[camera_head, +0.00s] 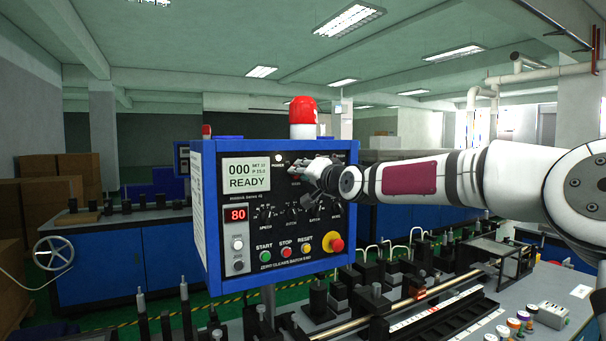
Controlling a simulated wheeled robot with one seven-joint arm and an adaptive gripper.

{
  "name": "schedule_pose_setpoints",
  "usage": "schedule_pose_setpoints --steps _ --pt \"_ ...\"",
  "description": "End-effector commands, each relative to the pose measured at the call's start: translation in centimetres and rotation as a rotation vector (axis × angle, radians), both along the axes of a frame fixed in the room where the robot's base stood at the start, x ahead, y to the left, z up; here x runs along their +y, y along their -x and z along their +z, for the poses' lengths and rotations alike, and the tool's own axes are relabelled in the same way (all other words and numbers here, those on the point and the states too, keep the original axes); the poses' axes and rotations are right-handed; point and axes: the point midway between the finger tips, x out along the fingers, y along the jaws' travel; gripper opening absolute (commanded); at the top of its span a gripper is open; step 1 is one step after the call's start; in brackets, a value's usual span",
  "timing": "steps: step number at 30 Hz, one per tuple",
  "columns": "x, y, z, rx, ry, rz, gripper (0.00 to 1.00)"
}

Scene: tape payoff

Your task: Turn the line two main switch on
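The blue-framed control panel (300,258) stands at the centre, with a display (246,175) reading READY and a red numeric readout (237,215) showing 80. My gripper (298,170) is in front of the panel's upper right part, with my arm reaching in from the right. Its fingers point left, close to the panel face; I cannot tell whether they touch it. A main switch cannot be made out; the gripper covers part of that area. The finger gap is too small to read.
Below the gripper are a row of black knobs, green (265,257), red and yellow buttons, and a red emergency stop (336,244). A red beacon (303,112) tops the panel. Machine parts and rails crowd the bench below. A second panel (181,158) stands behind left.

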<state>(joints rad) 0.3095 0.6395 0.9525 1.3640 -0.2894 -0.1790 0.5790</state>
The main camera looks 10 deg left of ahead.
Motion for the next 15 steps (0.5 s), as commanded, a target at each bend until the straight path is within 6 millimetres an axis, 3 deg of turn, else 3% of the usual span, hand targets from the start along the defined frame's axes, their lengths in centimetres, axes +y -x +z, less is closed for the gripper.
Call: schedule_pose_setpoints --steps 10,15 --pt "-0.1 0.1 0.0 -0.001 0.002 0.000 0.30" --pt "-1.0 1.1 0.1 -0.002 0.002 -0.002 0.30"
